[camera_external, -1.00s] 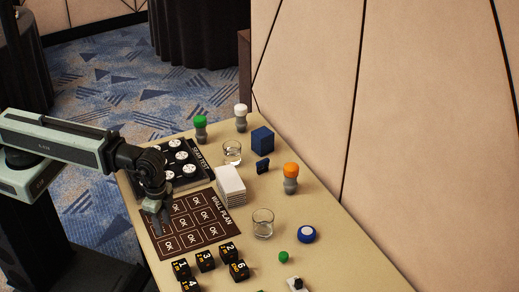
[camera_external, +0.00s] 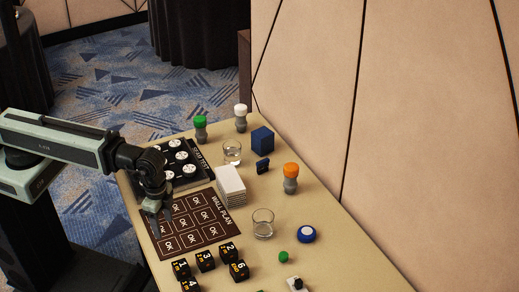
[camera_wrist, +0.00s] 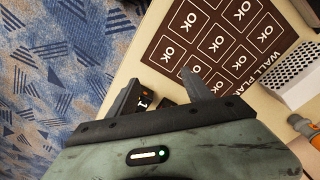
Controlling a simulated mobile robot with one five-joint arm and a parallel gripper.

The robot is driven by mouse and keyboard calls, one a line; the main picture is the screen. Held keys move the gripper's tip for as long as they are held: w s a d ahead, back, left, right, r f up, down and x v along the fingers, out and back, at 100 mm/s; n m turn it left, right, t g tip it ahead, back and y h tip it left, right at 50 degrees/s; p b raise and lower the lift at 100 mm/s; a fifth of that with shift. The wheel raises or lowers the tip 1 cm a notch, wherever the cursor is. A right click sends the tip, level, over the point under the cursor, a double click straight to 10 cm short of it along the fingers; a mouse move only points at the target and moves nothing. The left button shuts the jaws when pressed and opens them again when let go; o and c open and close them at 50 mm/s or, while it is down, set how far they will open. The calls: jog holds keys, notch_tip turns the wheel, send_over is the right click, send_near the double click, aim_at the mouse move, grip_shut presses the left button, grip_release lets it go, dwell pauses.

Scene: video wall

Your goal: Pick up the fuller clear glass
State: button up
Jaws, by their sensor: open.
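Two clear glasses stand upright on the table in the external view. The far glass (camera_external: 232,152) is behind the white stack, and the near glass (camera_external: 263,224) is to the right of the wall plan sheet. Each seems to hold some clear liquid, but I cannot tell the levels well enough to compare them. My gripper (camera_external: 164,217) is open and empty above the left part of the wall plan sheet (camera_external: 211,236), well left of both glasses. In the wrist view my gripper's fingers (camera_wrist: 162,84) are spread apart, and neither glass can be made out.
Several black number cubes (camera_external: 205,260) are at the front. An orange-topped bottle (camera_external: 291,178), a blue box (camera_external: 262,140) and a blue round puck (camera_external: 306,234) stand at the right. A seam test board (camera_external: 180,160) lies behind.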

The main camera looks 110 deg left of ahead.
jog(key=o, duration=0.4)
jog(key=shift+o, duration=0.2)
